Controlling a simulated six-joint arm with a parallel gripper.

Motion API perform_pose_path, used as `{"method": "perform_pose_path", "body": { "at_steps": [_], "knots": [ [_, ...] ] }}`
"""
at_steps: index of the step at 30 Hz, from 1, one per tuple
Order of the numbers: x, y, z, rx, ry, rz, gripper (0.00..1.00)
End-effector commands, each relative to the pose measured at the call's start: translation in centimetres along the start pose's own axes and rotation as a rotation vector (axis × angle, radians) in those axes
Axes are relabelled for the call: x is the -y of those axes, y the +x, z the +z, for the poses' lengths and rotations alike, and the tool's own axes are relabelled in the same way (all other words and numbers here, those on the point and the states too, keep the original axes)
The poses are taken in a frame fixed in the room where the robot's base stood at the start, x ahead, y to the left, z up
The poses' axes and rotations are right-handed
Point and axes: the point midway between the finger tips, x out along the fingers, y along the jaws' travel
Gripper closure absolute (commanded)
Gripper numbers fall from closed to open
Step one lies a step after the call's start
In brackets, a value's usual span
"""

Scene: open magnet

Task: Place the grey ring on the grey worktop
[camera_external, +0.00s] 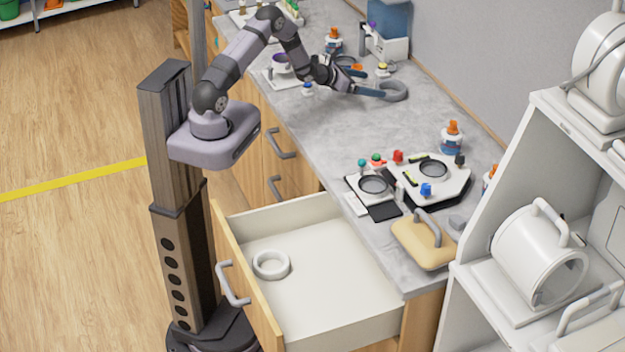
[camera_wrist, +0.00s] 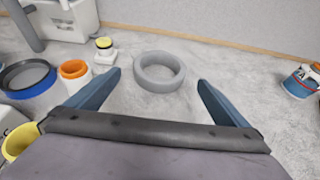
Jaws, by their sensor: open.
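The grey ring (camera_external: 400,93) lies flat on the grey worktop (camera_external: 345,125), toward the wall side at the far part. In the wrist view the ring (camera_wrist: 158,86) sits whole on the bare worktop (camera_wrist: 215,65), just beyond my fingertips and roughly centred between them. My gripper (camera_external: 370,82) is open, with its blue fingers spread wide and nothing held. No contact with the ring shows in the wrist view. In the external view one finger overlaps the ring's near side, so the exact gap is unclear there.
A white ring (camera_external: 271,264) lies in the open drawer (camera_external: 330,262). Left of my gripper stand an orange-capped container (camera_wrist: 75,73), a dark round dish (camera_wrist: 28,78) and a yellow-topped piece (camera_wrist: 104,46). A glue bottle (camera_wrist: 301,80) stands right. The worktop around the grey ring is clear.

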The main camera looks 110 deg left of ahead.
Motion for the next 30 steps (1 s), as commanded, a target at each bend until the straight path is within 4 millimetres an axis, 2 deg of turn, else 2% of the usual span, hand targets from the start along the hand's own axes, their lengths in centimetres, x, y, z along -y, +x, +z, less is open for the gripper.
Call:
{"method": "perform_pose_path", "body": {
  "at_steps": [6,12,30],
  "knots": [
    [0.0,-2.6,-0.1,0.001,0.001,0.001,0.0],
    [0.0,-3.9,0.0,0.001,0.0,0.0,0.0],
    [0.3,-4.2,0.1,0.0,0.004,-0.006,0.0]
  ]
}}
